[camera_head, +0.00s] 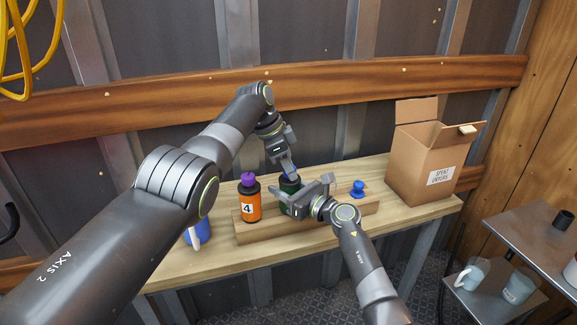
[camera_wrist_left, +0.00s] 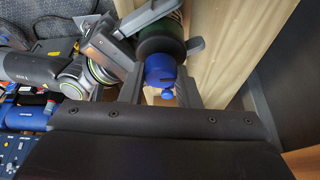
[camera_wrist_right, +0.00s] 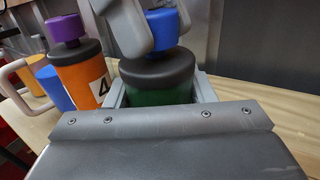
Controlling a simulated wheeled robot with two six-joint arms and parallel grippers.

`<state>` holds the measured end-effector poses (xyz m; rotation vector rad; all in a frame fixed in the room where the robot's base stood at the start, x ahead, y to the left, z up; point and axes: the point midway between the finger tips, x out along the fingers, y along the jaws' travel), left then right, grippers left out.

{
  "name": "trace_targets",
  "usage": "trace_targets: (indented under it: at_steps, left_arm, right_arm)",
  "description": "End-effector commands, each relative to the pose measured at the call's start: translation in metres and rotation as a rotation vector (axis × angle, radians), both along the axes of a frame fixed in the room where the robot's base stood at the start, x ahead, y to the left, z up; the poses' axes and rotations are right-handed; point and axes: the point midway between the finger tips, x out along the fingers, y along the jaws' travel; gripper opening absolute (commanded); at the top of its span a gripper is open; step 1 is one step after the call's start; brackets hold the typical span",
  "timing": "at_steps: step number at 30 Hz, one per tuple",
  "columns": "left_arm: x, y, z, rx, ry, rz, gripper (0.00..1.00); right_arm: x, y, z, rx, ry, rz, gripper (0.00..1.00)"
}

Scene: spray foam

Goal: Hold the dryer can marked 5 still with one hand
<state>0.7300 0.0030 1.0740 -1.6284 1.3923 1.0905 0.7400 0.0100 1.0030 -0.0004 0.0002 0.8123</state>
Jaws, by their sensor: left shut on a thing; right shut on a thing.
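A dark green can (camera_head: 291,187) stands in the wooden rack (camera_head: 275,232) on the bench. It has a black shoulder and a blue cap (camera_wrist_right: 163,30). No number on it is visible. My right gripper (camera_head: 293,200) is shut around the can's body; the can (camera_wrist_right: 158,92) also fills its jaws in the right wrist view. My left gripper (camera_head: 290,172) comes down from above and is shut on the blue cap, which also shows in the left wrist view (camera_wrist_left: 159,70). An orange can marked 4 (camera_head: 250,207) with a purple cap stands beside it in the rack.
A blue mug (camera_head: 197,232) stands left of the rack. A loose blue part (camera_head: 358,188) is at the rack's right end. An open cardboard box labelled spent dryers (camera_head: 425,165) stands at the bench's right. A metal cart (camera_head: 530,240) with cups is at far right.

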Motion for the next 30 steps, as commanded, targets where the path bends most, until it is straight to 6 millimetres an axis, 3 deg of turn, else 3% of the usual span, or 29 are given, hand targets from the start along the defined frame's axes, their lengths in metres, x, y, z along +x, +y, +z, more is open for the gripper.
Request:
trace_targets:
  at_steps: [20,21,25,30]
  left_arm:
    - [0.0004,0.003,0.0005,0.002,-0.005,-0.026,0.07]
    - [0.0003,0.003,0.0004,0.002,-0.004,-0.026,0.33]
    - [0.0,0.0023,0.0003,0.002,-0.004,-0.028,0.5]
    - [-0.0004,0.0017,0.0002,0.0,-0.003,-0.028,0.52]
  right_arm:
    - [-0.0003,-0.0003,-0.0005,0.001,0.001,0.0,0.17]
    - [-0.0002,-0.0004,-0.0006,0.001,0.001,0.0,0.17]
    - [-0.0002,-0.0004,-0.0006,0.001,0.002,0.0,0.17]
    - [-0.0001,-0.0001,-0.0006,0.0,0.001,0.0,0.17]
